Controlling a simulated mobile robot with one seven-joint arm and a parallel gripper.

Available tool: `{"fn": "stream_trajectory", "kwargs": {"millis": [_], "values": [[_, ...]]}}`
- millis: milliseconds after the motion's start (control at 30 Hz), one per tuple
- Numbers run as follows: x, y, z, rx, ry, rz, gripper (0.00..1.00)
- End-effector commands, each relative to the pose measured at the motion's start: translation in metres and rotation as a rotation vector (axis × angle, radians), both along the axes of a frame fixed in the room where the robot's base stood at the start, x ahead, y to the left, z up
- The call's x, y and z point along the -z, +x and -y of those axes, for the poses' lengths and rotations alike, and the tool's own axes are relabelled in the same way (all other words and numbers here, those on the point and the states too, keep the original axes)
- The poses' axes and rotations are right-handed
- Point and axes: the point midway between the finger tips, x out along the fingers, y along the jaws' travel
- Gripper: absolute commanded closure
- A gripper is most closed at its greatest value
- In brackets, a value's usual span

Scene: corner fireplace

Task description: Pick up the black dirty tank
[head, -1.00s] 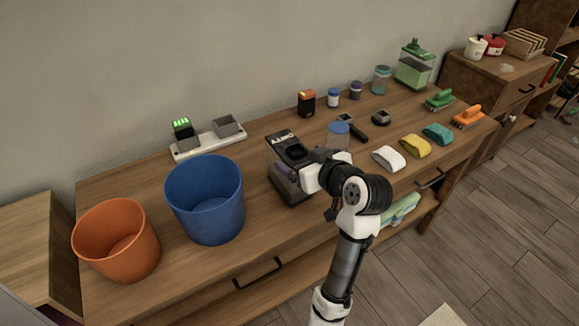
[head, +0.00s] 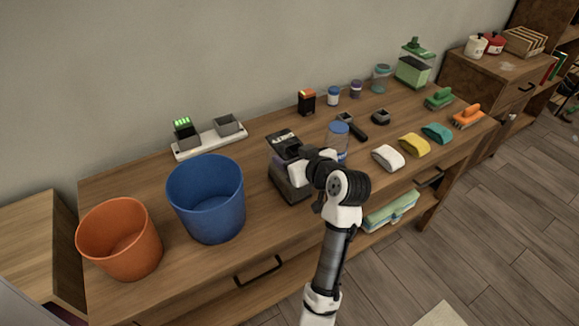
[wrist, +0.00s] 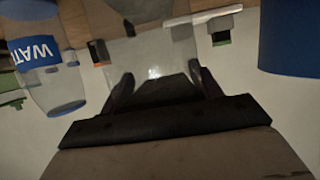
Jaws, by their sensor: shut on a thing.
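The black dirty tank (head: 292,190) is a dark, boxy thing on the wooden table, right of the blue bin. My gripper and wrist hide much of the tank's top in the head view. The tank seems to rest on the table; any gap beneath cannot be told.
A blue bin (head: 207,205) and an orange bin (head: 120,245) stand to the left. A white strip (head: 210,140) is at the back; white, yellow and teal sponges (head: 437,133) lie to the right.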

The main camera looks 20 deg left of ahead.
Motion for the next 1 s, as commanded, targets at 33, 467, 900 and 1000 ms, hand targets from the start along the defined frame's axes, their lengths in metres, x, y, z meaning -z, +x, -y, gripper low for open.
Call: {"fn": "stream_trajectory", "kwargs": {"millis": [33, 467, 900, 1000], "values": [[0.000, 0.000, 0.000, 0.000, 0.000, 0.000, 0.67], [-0.004, 0.000, 0.000, 0.000, 0.001, 0.004, 0.83], [-0.079, 0.001, 0.001, 0.002, 0.003, 0.012, 0.83], [-0.106, 0.001, 0.000, 0.001, 0.003, 0.012, 0.83]]}}
